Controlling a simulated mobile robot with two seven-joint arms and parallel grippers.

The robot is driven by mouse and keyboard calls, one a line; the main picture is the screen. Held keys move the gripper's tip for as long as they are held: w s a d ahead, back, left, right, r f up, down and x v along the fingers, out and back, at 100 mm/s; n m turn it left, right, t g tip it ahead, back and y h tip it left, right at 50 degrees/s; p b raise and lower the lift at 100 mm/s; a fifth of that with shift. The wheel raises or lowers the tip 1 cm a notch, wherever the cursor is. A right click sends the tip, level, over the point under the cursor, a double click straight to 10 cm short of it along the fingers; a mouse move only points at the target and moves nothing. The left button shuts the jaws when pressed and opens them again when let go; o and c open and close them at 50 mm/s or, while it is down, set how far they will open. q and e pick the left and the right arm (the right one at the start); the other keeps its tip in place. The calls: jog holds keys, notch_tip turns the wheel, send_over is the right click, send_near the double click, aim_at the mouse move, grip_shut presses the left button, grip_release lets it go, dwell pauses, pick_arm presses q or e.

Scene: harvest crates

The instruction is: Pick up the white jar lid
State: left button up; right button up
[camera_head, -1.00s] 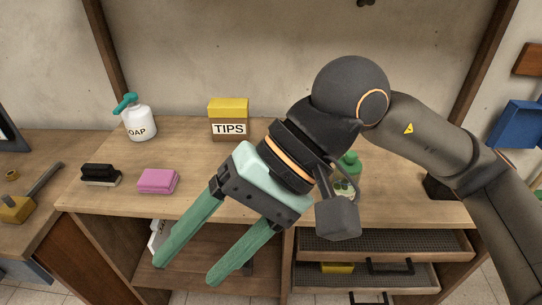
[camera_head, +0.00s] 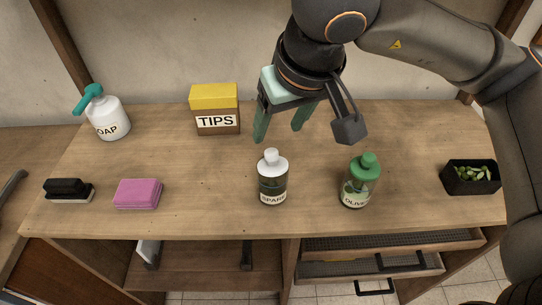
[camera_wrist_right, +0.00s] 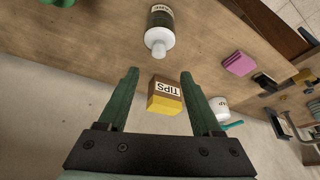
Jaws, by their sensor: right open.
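The white jar lid (camera_head: 271,156) sits on top of an upright dark jar with a partly readable "SPAR" label (camera_head: 273,184), mid-counter. In the right wrist view the white lid (camera_wrist_right: 158,42) lies just beyond the fingertips, pointing toward them. My right gripper (camera_head: 279,134) is open and empty, behind and slightly above the lid in the head view, fingers pointing down. In the right wrist view its green fingers (camera_wrist_right: 159,74) are apart, with only the distant box seen between them. My left gripper is not in view.
A green-capped "OLIV" jar (camera_head: 360,184) stands right of the white-lidded jar. The yellow-brown TIPS box (camera_head: 215,109) is behind left. Soap bottle (camera_head: 107,118), pink sponge (camera_head: 137,193), black brush (camera_head: 68,189) and black planter (camera_head: 471,178) stand farther out. Counter between them is clear.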

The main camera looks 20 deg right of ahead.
aim_at(271, 150)
jog(key=p+x, duration=0.1)
jog(key=x, duration=0.7)
jog(key=shift+d+f, duration=0.1)
jog(key=shift+f, duration=0.3)
grip_shut()
